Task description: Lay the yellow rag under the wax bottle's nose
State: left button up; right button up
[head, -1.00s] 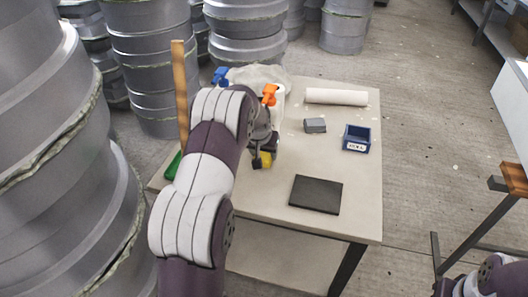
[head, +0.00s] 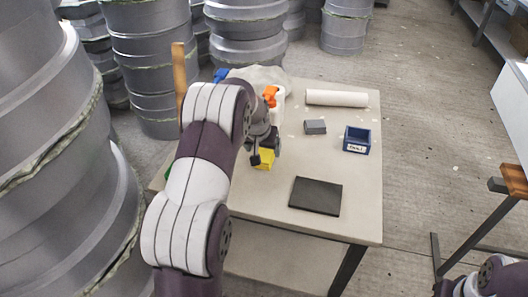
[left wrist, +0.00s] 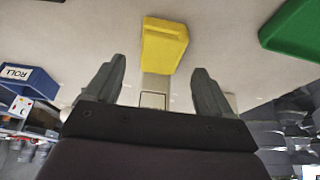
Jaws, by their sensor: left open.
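The yellow rag (head: 264,159) looks like a small folded pad by my left gripper, near the table's left side. It also shows in the left wrist view (left wrist: 163,42), just beyond and between the fingertips, apart from them. My left gripper (left wrist: 158,82) is open and empty; in the head view (head: 264,152) it is partly hidden by its wrist. A white bottle with an orange trigger head (head: 270,93) stands behind the wrist, its lower part hidden. A blue trigger head (head: 221,75) shows further left. I cannot tell which is the wax bottle. Of my right arm, only a corner shows.
The table (head: 340,225) holds a dark flat pad (head: 316,195), a grey block (head: 315,127), a blue labelled bin (head: 357,139) and a white roll (head: 337,97). A green thing (left wrist: 295,25) lies left of the rag. Grey moulds (head: 150,60) stand behind and left.

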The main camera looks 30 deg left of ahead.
pick_arm(q)
jog(key=d+v, duration=0.1)
jog(key=v, duration=0.7)
jog(key=s+d+f+m+g, duration=0.1)
jog(key=s+d, duration=0.6)
jog(key=s, duration=0.4)
jog(key=s+d+f+m+g+h, duration=0.1)
jog(key=s+d+f+m+g, duration=0.1)
jog(key=s+d, duration=0.5)
jog(key=s, duration=0.5)
jog(key=shift+s+d+f, duration=0.2)
jog(key=shift+d, duration=0.2)
